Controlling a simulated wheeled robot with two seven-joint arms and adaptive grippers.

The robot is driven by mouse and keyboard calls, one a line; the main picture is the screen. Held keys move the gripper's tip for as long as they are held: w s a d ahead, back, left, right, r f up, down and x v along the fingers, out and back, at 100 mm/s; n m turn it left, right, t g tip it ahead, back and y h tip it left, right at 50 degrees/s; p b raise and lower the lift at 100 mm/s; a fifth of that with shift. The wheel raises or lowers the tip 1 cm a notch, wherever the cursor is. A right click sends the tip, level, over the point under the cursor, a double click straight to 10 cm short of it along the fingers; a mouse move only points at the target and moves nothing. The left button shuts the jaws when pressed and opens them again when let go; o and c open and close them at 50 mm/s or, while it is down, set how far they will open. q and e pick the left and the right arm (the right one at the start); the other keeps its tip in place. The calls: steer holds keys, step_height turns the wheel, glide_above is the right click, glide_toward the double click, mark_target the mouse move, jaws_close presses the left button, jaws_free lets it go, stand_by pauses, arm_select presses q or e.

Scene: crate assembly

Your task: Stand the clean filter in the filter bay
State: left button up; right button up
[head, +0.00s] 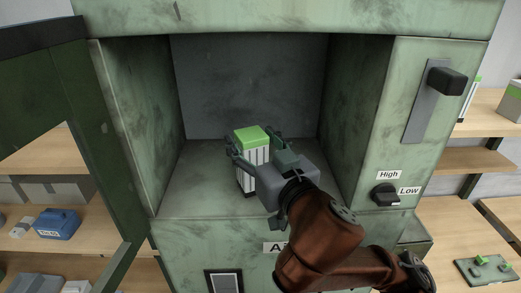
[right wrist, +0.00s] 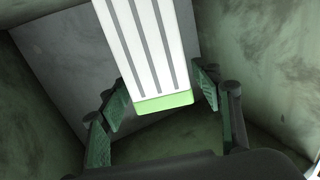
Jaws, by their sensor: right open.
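The clean filter (head: 251,174) is a white block with grey stripes and a green top. It stands upright inside the filter bay (head: 190,192), seemingly on its floor, near the middle. My right gripper (head: 257,150) is open, with its fingers on either side of the filter near the top. In the right wrist view the filter (right wrist: 150,50) lies between the spread fingers (right wrist: 160,92), with a gap at least on the left side. The filter's base is partly hidden by my gripper in the head view. My left gripper is not in view.
The green cabinet's door (head: 75,130) hangs open at the left. A lever (head: 446,80) and a High/Low knob (head: 385,194) sit on the right panel. Shelves with a blue box (head: 56,224) stand at the left, and more shelves (head: 480,160) at the right.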

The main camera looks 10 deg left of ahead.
steer(key=b+v, duration=0.2)
steer(key=v, duration=1)
steer(key=shift+d, duration=0.1)
